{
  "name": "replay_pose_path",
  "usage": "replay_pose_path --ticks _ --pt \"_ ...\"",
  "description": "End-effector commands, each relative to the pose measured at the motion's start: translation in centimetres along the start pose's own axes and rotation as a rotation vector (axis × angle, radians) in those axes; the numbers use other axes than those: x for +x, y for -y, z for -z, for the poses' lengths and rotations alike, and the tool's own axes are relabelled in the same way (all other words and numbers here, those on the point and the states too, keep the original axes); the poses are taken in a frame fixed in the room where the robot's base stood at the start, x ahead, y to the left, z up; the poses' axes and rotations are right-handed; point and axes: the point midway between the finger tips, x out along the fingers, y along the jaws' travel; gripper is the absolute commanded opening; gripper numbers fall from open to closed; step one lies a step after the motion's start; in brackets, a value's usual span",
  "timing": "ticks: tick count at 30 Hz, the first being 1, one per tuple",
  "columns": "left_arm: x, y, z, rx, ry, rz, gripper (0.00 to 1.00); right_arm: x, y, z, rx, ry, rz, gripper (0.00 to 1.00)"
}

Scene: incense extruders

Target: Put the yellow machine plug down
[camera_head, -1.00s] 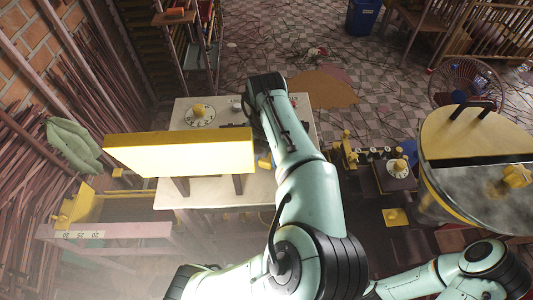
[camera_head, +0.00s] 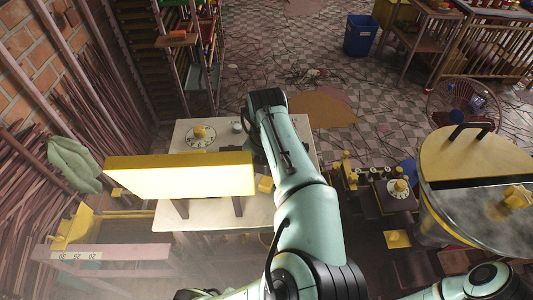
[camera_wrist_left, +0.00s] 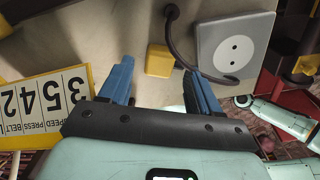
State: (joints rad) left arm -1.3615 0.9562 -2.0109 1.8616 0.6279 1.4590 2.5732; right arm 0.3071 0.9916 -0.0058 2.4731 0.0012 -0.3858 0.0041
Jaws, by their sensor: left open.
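The yellow machine plug (camera_wrist_left: 160,60) rests on the pale table top (camera_wrist_left: 100,25) in the left wrist view, with a black cord beside it. My left gripper (camera_wrist_left: 160,86) has its two blue fingers spread wide. The plug is just beyond the fingertips, in line with the gap, and nothing is held between them. A grey socket plate (camera_wrist_left: 234,48) with two holes is right of the plug. In the head view a small yellow block, apparently the plug (camera_head: 265,184), shows beside my left arm, which hides the gripper. My right gripper is out of view.
A yellow-framed sign (camera_head: 180,176) stands along the table's front; its numbered face (camera_wrist_left: 44,103) shows in the left wrist view. A dial (camera_head: 199,137) sits at the table's back left. A large yellow-topped drum (camera_head: 470,160) and a small machine (camera_head: 390,195) stand right.

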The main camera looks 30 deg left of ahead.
Motion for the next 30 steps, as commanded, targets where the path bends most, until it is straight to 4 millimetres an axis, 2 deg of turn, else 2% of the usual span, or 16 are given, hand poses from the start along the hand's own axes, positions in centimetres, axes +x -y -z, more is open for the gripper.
replay_pose_path --ticks 6,13,19,30 --pt "-5.0 0.0 0.0 0.001 0.002 -0.001 0.63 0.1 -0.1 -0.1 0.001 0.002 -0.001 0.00" --pt "-9.0 -0.1 0.0 -0.001 0.000 -0.001 0.63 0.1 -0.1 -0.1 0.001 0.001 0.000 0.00" --pt "-10.2 -0.1 0.1 -0.002 -0.002 -0.001 0.63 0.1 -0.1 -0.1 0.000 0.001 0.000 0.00" --pt "-10.3 0.0 0.1 -0.002 -0.002 -0.001 0.63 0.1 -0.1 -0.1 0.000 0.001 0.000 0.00"
